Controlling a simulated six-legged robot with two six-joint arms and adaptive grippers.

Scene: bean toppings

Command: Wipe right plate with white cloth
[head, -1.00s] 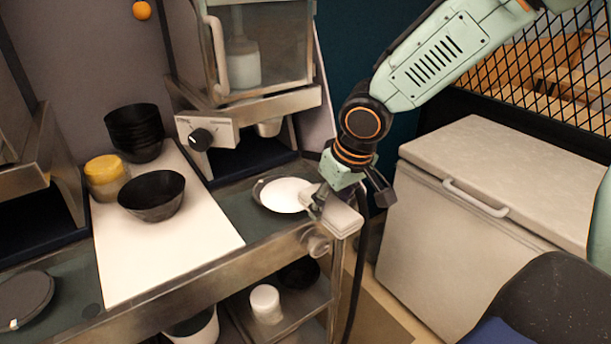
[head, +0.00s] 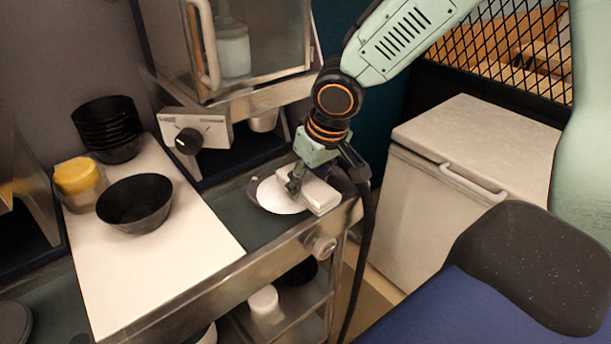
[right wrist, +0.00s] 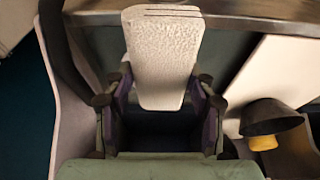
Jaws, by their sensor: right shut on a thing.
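The right plate (head: 273,202) lies on the counter right of the white board, its face white with a dark edge showing at the left. My right gripper (head: 296,183) is over the plate's right part, pointing down, and is shut on the white cloth (head: 319,194). The cloth is a thick, block-like pad that covers the right side of the plate; I cannot tell whether it touches the plate. In the right wrist view the cloth (right wrist: 163,58) sits between the two fingers (right wrist: 160,97). My left gripper is not in view.
The white board (head: 150,255) holds a black bowl (head: 135,205), stacked black bowls (head: 106,125) and a yellow-lidded jar (head: 78,182). A glass-fronted machine (head: 250,50) stands behind the plate. The counter's metal front edge (head: 250,262) is close to the plate. A white chest (head: 440,215) stands right.

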